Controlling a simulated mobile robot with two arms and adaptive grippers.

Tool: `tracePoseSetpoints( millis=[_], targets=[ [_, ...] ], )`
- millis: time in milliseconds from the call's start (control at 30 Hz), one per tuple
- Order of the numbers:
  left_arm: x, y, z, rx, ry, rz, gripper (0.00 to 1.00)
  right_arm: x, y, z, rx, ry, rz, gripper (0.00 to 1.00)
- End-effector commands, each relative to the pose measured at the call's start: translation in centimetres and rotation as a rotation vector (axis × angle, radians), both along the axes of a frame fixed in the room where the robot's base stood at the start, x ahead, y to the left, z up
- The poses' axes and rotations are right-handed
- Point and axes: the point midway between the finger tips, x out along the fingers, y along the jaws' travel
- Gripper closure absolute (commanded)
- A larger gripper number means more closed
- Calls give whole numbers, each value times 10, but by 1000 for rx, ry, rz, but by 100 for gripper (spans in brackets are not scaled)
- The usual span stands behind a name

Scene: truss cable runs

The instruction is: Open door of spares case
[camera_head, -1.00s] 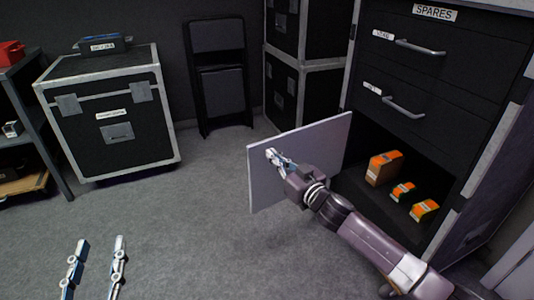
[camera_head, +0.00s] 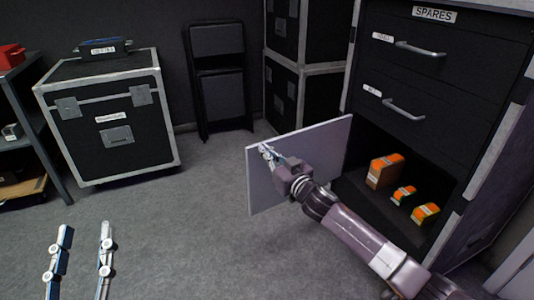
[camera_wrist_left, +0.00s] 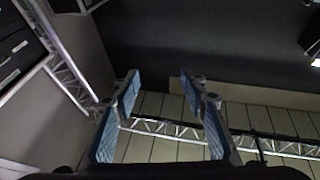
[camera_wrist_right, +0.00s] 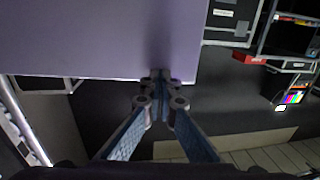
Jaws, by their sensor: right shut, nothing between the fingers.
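The spares case (camera_head: 480,75) stands at the right in the head view, with a SPARES label and two drawers above an open compartment. Its pale door (camera_head: 325,143) stands swung out wide to the left of the compartment. My right gripper (camera_head: 267,152) is shut and empty, with its fingertips at the inner face of the door near the free edge. In the right wrist view the door (camera_wrist_right: 95,40) fills the upper left, and the shut fingertips (camera_wrist_right: 160,78) are at its edge. My left gripper (camera_head: 85,235) is open and empty, low at the left, away from the case.
Orange boxes (camera_head: 384,170) sit inside the compartment. A black flight case (camera_head: 115,125) stands at the left, beside a shelf (camera_head: 40,140). A folded chair (camera_head: 218,80) leans at the back wall. The grey floor (camera_head: 205,200) left of the door is clear.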

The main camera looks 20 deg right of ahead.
Motion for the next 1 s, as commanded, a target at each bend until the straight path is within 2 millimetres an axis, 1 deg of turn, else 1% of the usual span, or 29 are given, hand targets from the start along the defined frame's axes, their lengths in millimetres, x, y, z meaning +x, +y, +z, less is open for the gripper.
tracePoseSetpoints(
  millis=[33, 167, 300, 500, 600, 700, 1000],
  targets=[
    [0, 0, 0, 0, 1, 0, 60, 7, 3, 1, 8, -3, -16, 100],
    [0, 0, -1, -1, -3, 0, 60, 26, 6, 1, 10, -2, -62, 100],
    [-14, 0, 25, -39, -137, -7, 60, 46, 9, -1, 7, -3, -112, 100],
    [-38, 3, 58, -91, -317, -17, 60, 63, 10, -1, 4, 0, -156, 100],
    [-47, 4, 67, -108, -372, -20, 60, 68, 11, -1, 4, 3, -168, 100],
    [-52, 5, 72, -115, -397, -22, 60, 70, 12, -1, 1, 5, -173, 100],
    [-52, 5, 73, -115, -401, -23, 60, 70, 12, -1, 1, 5, -173, 100]
  ],
)
